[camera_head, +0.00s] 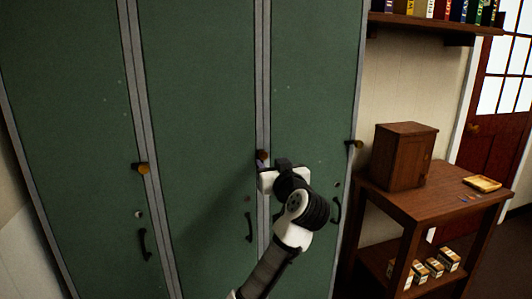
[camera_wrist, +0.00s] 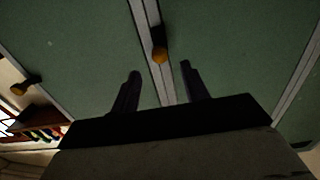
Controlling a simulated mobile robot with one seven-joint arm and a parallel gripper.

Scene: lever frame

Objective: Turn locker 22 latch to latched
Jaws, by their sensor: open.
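Several green locker doors stand in a row, with no readable number on them. A latch with an orange knob (camera_head: 262,155) sits on the grey strip between the middle door (camera_head: 200,90) and the right door (camera_head: 312,80). My gripper (camera_head: 264,172) is just in front of and below this latch. In the wrist view the same latch (camera_wrist: 159,54) shows ahead of the gap between the fingers of my open gripper (camera_wrist: 160,71); contact is not visible. Its knob end points toward the gripper in that view. I cannot tell which latch belongs to locker 22.
Another latch (camera_head: 143,168) is at left, and one (camera_head: 355,143) at the right door's edge, also in the wrist view (camera_wrist: 24,88). Black pull handles (camera_head: 248,227) sit lower. A wooden table (camera_head: 440,205) with a small cabinet (camera_head: 403,155) stands right, below a bookshelf (camera_head: 432,24).

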